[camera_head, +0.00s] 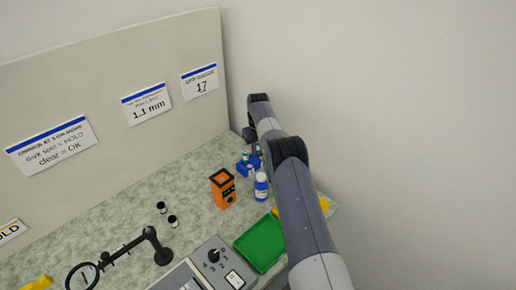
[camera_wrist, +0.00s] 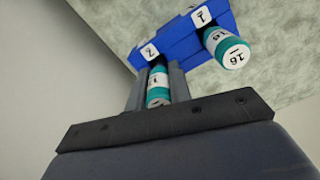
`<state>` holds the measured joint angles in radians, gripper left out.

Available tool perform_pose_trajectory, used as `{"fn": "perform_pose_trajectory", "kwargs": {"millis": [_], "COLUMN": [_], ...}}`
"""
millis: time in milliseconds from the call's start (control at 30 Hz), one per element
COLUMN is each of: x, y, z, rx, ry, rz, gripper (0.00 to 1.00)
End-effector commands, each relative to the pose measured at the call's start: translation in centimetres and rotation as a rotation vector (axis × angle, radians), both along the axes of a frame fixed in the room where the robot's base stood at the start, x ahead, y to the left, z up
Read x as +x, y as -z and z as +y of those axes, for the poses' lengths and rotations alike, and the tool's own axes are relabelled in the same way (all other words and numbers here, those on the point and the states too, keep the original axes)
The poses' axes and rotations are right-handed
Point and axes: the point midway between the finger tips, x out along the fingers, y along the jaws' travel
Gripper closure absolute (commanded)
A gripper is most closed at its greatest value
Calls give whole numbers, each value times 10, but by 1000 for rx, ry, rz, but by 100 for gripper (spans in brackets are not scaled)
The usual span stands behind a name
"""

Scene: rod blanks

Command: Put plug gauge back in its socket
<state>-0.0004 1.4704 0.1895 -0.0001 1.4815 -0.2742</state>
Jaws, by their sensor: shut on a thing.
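A blue block (camera_wrist: 182,38) with number tags 1 and 2 fills the top of the wrist view. It also shows at the back of the bench in the head view (camera_head: 243,166), partly hidden by my arm. My gripper (camera_wrist: 158,76) is shut on a teal plug gauge (camera_wrist: 158,88) with a white label, at the tag 2 end of the block. I cannot tell whether this gauge is in a socket or just over it. A second teal gauge (camera_wrist: 227,48), marked 16, stands at tag 1, apart from my fingers.
A green tray (camera_head: 261,243), a grey control box (camera_head: 212,262) and a magnifier (camera_head: 118,254) are nearer. Two small cylinders (camera_head: 172,221) stand left. A wall panel (camera_head: 110,80) bounds the bench.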

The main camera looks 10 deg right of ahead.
Motion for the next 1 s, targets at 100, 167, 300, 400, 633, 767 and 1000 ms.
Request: {"fn": "perform_pose_trajectory", "kwargs": {"millis": [100,167,300,400,633,767,1000], "x": [0,0,0,0,0,0,0], "y": [5,7,7,7,7,7,-6], "z": [0,0,0,0,0,0,0], "rx": [0,0,0,0,0,0,0], "ry": [0,0,0,0,0,0,0], "rz": [0,0,-1,0,0,0,-1], "gripper": [100,100,100,74,59,59,59]}}
